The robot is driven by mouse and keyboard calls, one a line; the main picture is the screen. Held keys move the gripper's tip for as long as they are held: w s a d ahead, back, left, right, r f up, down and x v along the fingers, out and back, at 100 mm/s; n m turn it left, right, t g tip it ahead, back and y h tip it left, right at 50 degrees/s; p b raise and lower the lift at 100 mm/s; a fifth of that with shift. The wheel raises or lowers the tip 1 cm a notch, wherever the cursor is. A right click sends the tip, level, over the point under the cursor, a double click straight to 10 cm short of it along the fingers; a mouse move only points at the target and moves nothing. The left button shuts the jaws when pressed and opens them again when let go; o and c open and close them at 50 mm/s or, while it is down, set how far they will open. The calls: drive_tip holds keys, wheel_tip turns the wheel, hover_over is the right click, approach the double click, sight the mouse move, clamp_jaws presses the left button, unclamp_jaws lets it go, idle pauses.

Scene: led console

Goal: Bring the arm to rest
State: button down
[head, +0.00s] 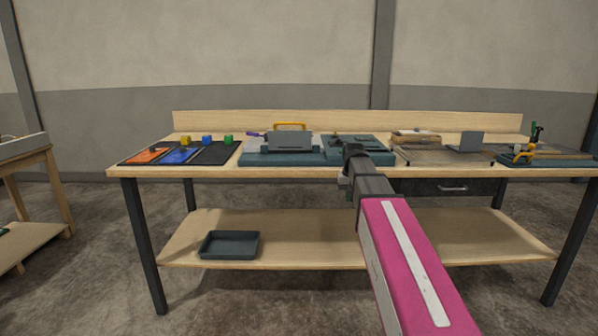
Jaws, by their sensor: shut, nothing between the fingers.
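My arm, with a pink link and a dark wrist, reaches forward from the lower right of the head view toward the workbench (330,172). My gripper (348,154) is at its far end, seen from behind in front of the bench's middle. It looks shut, with nothing seen in it. Its fingertips are small and partly hidden by the wrist. I cannot tell how far it is from the bench top.
On the bench stand a dark mat (213,154) with orange and blue panels, small colored blocks, a grey device (290,141), a teal base (366,156), a wooden board (435,155) and a green-handled tool (535,133). A dark tray (229,244) lies on the lower shelf. Another table (40,180) stands left.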

drive_tip(key=s+f, duration=1)
drive_tip(key=f, duration=0.3)
drive_tip(key=s+f+g, duration=0.1)
drive_tip(key=s+f, duration=1)
drive_tip(key=f, duration=0.3)
drive_tip(key=shift+s, duration=0.3)
